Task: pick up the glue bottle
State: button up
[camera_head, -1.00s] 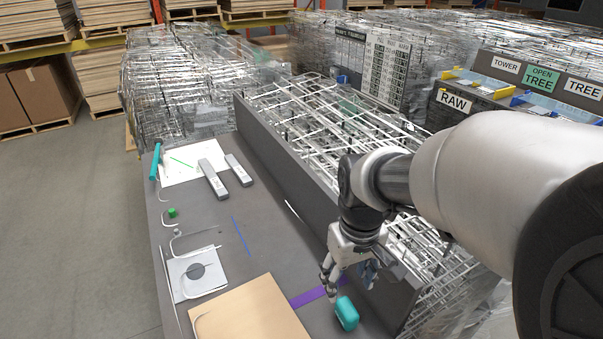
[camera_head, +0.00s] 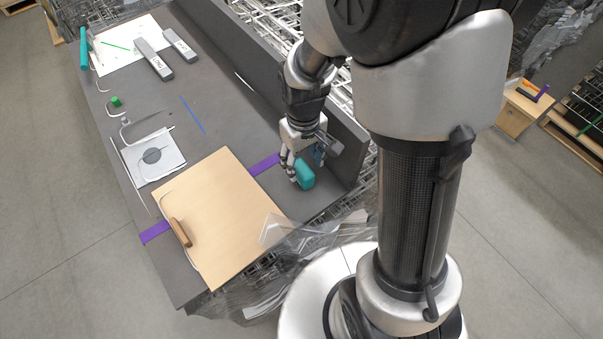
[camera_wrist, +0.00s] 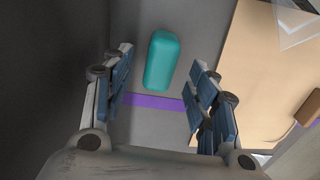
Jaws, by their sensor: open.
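A teal rounded block-like object (camera_head: 305,174), which I take for the glue bottle, is on the grey table near its right end. No label or cap can be made out on it. In the wrist view it (camera_wrist: 161,61) lies between and a little beyond the fingers. My gripper (camera_head: 297,168) points down over the table right beside it and partly overlaps it in the head view. In the wrist view my gripper (camera_wrist: 161,78) is open, with two blue-padded fingers spread apart and nothing between them touching the object.
A purple strip (camera_head: 264,165) crosses the table near the gripper. A tan board (camera_head: 215,215) with a brown wooden handle (camera_head: 181,232) lies to the left. A dark upright panel (camera_head: 350,150) runs along the table's right side. A teal tube (camera_head: 84,50) is far off.

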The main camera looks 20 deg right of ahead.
aim_at(303, 168)
notch_tip(303, 168, down, 5)
jog(key=shift+f+b, duration=0.1)
jog(key=shift+b, duration=0.4)
jog(key=shift+c, duration=0.3)
grip_shut()
